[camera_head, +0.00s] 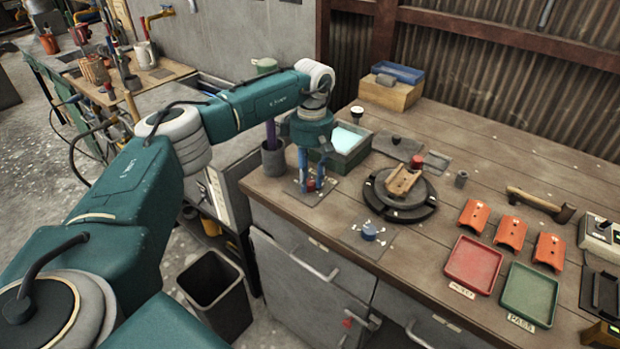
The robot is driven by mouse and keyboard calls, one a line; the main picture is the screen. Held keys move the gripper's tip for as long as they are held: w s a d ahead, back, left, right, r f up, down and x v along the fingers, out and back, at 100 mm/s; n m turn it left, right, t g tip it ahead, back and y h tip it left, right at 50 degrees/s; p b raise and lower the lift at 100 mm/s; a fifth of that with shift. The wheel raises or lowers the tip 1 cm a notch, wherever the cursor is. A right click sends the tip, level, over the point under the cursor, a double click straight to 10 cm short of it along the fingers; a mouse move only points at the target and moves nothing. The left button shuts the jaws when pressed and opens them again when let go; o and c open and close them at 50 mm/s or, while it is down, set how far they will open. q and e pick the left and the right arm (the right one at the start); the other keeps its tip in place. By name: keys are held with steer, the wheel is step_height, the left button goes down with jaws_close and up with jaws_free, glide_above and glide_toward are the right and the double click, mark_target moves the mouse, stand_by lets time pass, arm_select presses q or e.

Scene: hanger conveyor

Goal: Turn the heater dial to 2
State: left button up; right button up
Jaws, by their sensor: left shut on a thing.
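My left gripper (308,178) points straight down at the workbench, its blue fingers closed around a small red knob (310,185). The knob stands on a dark square plate (318,195) at the bench's left front. The fingers hide much of the knob, so its setting cannot be read. I cannot make out numbers on either plate, nor tell which one is the heater's. My right gripper is out of view.
A cup with a purple rod (273,157) stands left of the gripper. A green-grey tub (351,150) is close behind it. A round turntable (374,205) with a wooden piece is to the right. Red (474,263) and green (528,294) trays lie farther right.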

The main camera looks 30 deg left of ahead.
mark_target(308, 179)
arm_select(q)
steer(key=shift+a, duration=0.25)
steer(key=o, duration=1.1)
steer(key=shift+o, duration=0.3)
steer(key=shift+s+a, duration=0.1)
steer(key=shift+r, duration=0.4)
step_height(308, 179, up, 11)
steer(key=shift+w, duration=0.35)
